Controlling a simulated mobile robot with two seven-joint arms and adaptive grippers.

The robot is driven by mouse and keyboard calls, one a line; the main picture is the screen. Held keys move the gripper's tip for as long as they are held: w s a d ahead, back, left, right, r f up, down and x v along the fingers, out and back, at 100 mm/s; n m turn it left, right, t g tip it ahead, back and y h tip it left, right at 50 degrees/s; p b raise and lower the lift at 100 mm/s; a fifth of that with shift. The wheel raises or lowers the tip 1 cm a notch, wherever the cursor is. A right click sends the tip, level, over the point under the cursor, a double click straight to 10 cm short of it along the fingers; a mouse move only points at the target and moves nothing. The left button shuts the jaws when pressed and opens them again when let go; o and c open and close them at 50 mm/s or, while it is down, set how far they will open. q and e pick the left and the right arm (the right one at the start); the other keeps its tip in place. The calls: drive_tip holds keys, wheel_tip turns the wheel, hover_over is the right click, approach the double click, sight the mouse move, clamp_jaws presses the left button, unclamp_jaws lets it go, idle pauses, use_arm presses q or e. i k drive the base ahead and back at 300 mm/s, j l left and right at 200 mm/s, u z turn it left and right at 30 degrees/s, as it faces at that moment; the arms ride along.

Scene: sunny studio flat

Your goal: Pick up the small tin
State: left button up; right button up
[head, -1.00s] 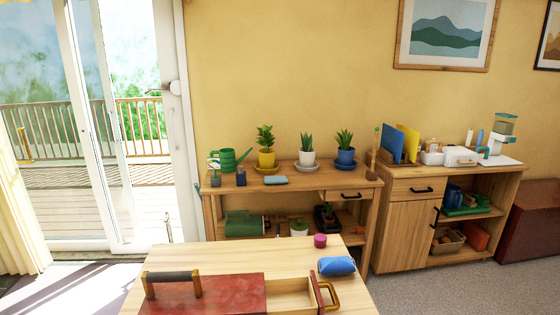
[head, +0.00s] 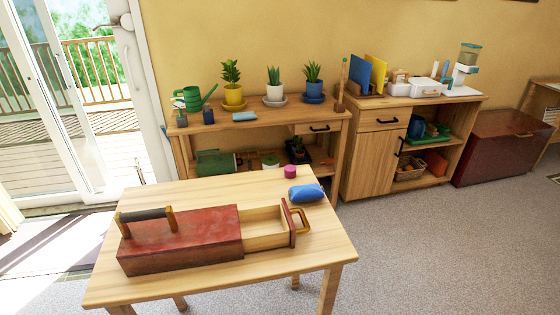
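A small round magenta tin (head: 290,171) stands near the back edge of the wooden table (head: 205,287). It is behind a blue rolled or pouch-like item (head: 306,193) and a little to its left, with a small gap between them. It is the only thing on this table that looks like a small tin. Neither of my grippers is in the head view.
A red box (head: 180,246) with a dark handle sits on the table, its drawer (head: 264,226) pulled out to the right. Behind stands a plant bench (head: 262,132) with pots and a watering can, and a cabinet (head: 372,162) to the right. The table's front strip is clear.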

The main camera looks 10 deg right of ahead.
sight(289, 170)
drive_tip(key=i+l+u, duration=0.1)
drive_tip(key=l, duration=0.5)
drive_tip(key=i+l+u, duration=0.15)
drive_tip(key=l, duration=0.4)
drive_tip(key=l+u, duration=0.35)
drive_tip(key=l, duration=0.6)
drive_tip(key=l+u, duration=0.4)
drive_tip(key=l, duration=0.55)
drive_tip(key=l+u, duration=0.4)
drive_tip(key=l, duration=0.55)
drive_tip(key=i+l+u, duration=0.15)
drive_tip(key=l, duration=0.35)
drive_tip(key=l+u, duration=0.2)
drive_tip(key=l, duration=0.25)
